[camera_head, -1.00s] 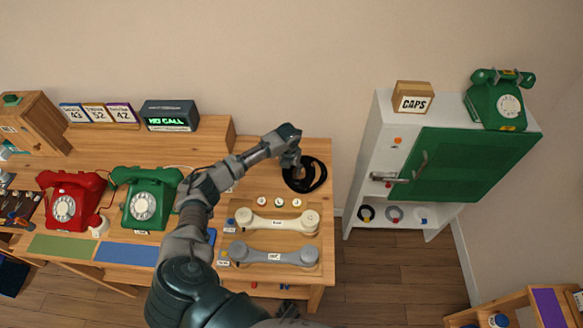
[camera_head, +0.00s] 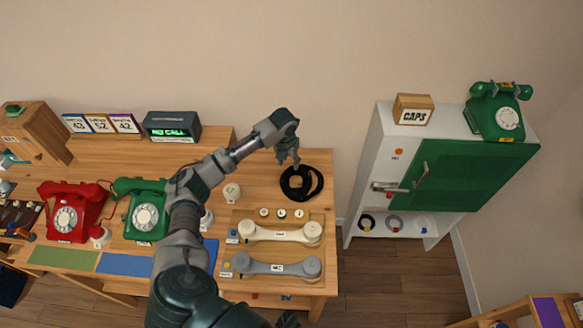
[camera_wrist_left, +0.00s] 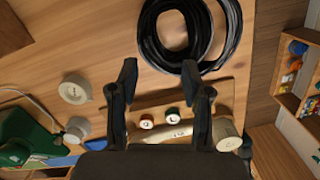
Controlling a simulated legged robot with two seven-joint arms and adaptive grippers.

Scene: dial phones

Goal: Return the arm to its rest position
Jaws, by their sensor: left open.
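My left arm reaches up over the wooden table (camera_head: 318,190) in the head view. Its gripper (camera_head: 288,158) is open and empty, above the table just behind and left of a black cable coil (camera_head: 301,196). In the left wrist view the open fingers (camera_wrist_left: 161,85) point toward the coil (camera_wrist_left: 160,50), with clear space between them. My right gripper is not clearly shown; a dark part at the bottom edge of the head view cannot be told apart.
A cream handset (camera_head: 280,232) and a grey handset (camera_head: 275,266) lie at the table's front right. A green phone (camera_head: 147,215) and a red phone (camera_head: 70,215) stand left of my arm. A white cabinet (camera_head: 376,150) stands right of the table.

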